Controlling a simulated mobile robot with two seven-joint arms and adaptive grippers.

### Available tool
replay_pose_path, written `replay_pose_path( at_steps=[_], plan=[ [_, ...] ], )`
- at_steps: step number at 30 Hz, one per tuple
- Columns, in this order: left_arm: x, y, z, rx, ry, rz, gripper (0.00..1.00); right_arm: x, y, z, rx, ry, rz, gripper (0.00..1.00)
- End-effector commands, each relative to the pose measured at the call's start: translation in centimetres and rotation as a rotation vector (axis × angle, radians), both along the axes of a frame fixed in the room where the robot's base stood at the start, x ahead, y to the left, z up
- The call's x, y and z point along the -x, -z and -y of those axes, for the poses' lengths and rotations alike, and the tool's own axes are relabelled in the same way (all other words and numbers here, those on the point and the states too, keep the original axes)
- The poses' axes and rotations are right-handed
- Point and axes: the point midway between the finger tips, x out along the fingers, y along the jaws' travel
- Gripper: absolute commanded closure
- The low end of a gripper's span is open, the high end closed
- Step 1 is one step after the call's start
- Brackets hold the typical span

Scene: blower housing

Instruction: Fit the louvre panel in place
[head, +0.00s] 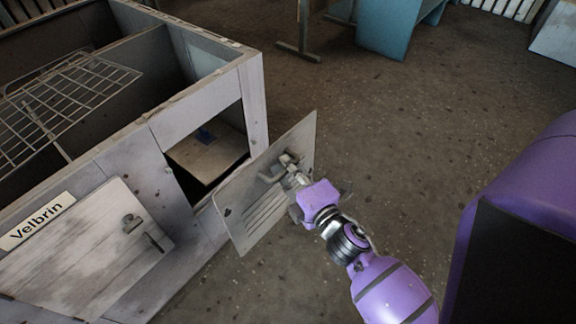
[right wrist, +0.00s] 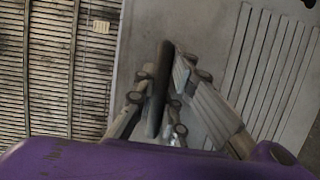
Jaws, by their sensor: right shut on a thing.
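The louvre panel (head: 262,190) is a grey plate with slots, held upright and tilted in the head view. My right gripper (head: 290,172) is shut on the handle on the panel's face. In the right wrist view, the fingers (right wrist: 165,95) close around the dark handle bar (right wrist: 158,88), and the panel's slots (right wrist: 275,70) show at the right. The housing (head: 205,105) has a square opening (head: 208,150) just left of the panel. The panel stands out from the opening at an angle; whether its edge touches the housing I cannot tell. My left gripper is not in view.
A closed panel (head: 85,245) with a latch sits on the housing's front beside the "Velbrin" label (head: 37,220). A wire rack (head: 65,100) lies in the open top. A blue cabinet (head: 390,30) stands at the back. The floor (head: 400,120) to the right is clear.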

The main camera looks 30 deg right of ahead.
Motion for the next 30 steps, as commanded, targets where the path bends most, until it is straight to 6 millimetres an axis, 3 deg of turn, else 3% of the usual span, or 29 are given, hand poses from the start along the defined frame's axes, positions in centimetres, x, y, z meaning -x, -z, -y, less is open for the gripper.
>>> replay_pose_path(
  at_steps=[11, 30],
  plan=[
    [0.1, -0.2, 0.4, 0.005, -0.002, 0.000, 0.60, -0.5, -0.7, -1.3, -0.016, -0.049, 0.030, 1.00],
    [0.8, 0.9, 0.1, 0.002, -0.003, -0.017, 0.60, -7.1, -0.3, -3.7, -0.015, -0.049, 0.030, 1.00]
  ],
)
